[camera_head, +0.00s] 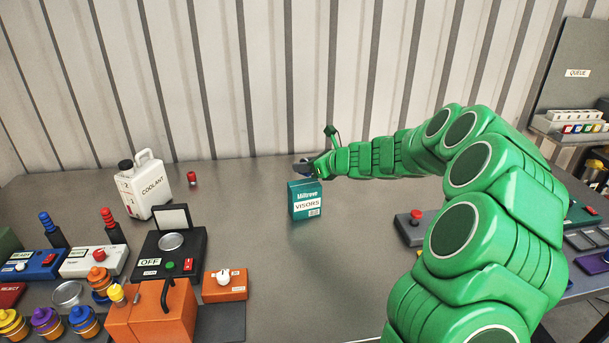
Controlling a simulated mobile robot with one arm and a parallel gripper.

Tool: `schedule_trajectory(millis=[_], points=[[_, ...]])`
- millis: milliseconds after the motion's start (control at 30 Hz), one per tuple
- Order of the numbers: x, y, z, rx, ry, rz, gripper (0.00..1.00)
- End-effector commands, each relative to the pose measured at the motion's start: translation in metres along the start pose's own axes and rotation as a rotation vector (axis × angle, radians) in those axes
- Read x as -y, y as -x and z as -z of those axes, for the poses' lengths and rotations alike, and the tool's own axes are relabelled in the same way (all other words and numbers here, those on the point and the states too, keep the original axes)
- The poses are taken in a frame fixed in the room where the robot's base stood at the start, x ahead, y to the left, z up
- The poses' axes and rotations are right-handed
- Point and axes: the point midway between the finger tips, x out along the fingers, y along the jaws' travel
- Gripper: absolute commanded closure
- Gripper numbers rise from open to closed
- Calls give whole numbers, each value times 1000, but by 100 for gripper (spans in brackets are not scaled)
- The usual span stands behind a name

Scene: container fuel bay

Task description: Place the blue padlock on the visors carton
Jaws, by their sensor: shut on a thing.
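The visors carton (305,208), a small teal box with a white label reading VISORS, stands upright on the grey table near the middle of the view. My gripper (306,170) is at the end of the green arm, just above the carton's top edge in the picture. It is shut on a small dark bluish thing, which seems to be the blue padlock; the jaws and the thing are too small and overlapped to make out clearly. I cannot tell whether it touches the carton.
A white coolant jug (146,188) and a small red item (192,179) stand at the back left. A black scale-like device (171,262), orange boxes (150,318) and several coloured knobs fill the front left. A red-button box (416,226) is right of the carton. The table around the carton is clear.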

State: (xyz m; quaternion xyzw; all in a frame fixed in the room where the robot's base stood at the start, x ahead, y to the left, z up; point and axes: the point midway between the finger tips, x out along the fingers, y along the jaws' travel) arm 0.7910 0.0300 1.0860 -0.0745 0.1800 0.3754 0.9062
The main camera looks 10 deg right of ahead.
Motion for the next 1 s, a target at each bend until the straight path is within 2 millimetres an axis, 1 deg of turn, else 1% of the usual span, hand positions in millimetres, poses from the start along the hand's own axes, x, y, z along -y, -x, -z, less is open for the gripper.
schedule_trajectory(millis=[100,200,300,700,733,800,900,1000], points=[[4,-6,5,-1,-1,0,100],[3,-12,20,-3,-3,-1,100],[3,-16,30,-2,-3,-1,100],[3,-17,34,0,0,0,100],[3,-17,34,0,0,0,71],[3,-17,34,0,0,0,60],[3,-17,34,-1,0,0,47],[3,-17,34,-1,0,0,47]])
